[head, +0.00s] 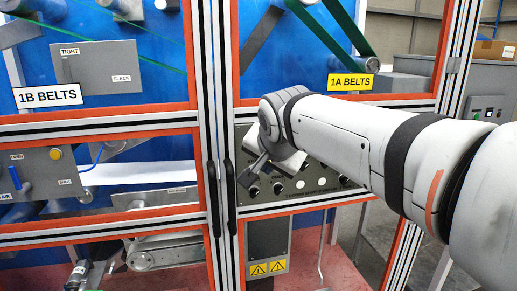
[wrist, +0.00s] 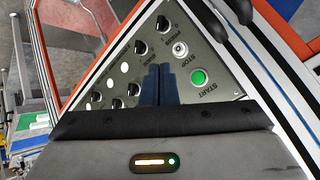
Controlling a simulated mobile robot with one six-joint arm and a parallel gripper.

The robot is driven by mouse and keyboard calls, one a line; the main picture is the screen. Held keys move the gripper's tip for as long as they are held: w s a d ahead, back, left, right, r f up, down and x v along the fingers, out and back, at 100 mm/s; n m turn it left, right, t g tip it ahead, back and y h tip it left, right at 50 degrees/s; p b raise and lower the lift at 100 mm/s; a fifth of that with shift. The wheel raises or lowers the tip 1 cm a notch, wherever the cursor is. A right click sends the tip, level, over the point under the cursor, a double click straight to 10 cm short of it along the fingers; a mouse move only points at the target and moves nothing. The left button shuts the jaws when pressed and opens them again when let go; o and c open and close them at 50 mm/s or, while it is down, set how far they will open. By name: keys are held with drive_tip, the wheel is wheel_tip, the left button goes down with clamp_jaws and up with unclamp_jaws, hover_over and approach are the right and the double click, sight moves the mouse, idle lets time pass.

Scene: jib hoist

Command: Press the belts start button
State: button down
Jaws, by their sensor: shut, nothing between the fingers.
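The green button (wrist: 199,77) marked START sits at the right of a dark control panel (wrist: 215,93) in the wrist view. A pale button (wrist: 180,50) marked STOP is beside it. My gripper (wrist: 160,67) is shut and empty, its dark fingertips over the panel, left of the green button in that view; I cannot tell whether they touch the panel. In the head view the panel (head: 262,208) is below the 1A BELTS sign (head: 350,82), and my gripper (head: 245,181) is in front of its left part. The green button is not visible there.
Several black knobs and white round fittings cover the panel. Orange-edged frames and door handles (head: 212,185) stand left of it. Another box with a green button (head: 476,114) is at the far right.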

drive_tip(key=shift+w, duration=0.1)
drive_tip(key=w+a+p, duration=0.2)
drive_tip(key=w+p, duration=0.1)
drive_tip(key=w, duration=0.5)
drive_tip(key=shift+w+a+p, duration=0.15)
drive_tip(key=shift+a+p, duration=0.1)
drive_tip(key=shift+p, duration=0.15)
drive_tip(key=shift+w, duration=0.1)
idle(1.6)
drive_tip(key=shift+w+a, duration=0.1)
drive_tip(key=shift+w, duration=0.15)
drive_tip(key=shift+w+a, duration=0.1)
drive_tip(key=shift+w, duration=0.35)
idle(0.7)
drive_tip(key=shift+s, duration=0.15)
drive_tip(key=shift+s+d+b, duration=0.2)
drive_tip(key=shift+s+b, duration=0.35)
drive_tip(key=shift+s, duration=0.1)
drive_tip(key=shift+s, duration=0.1)
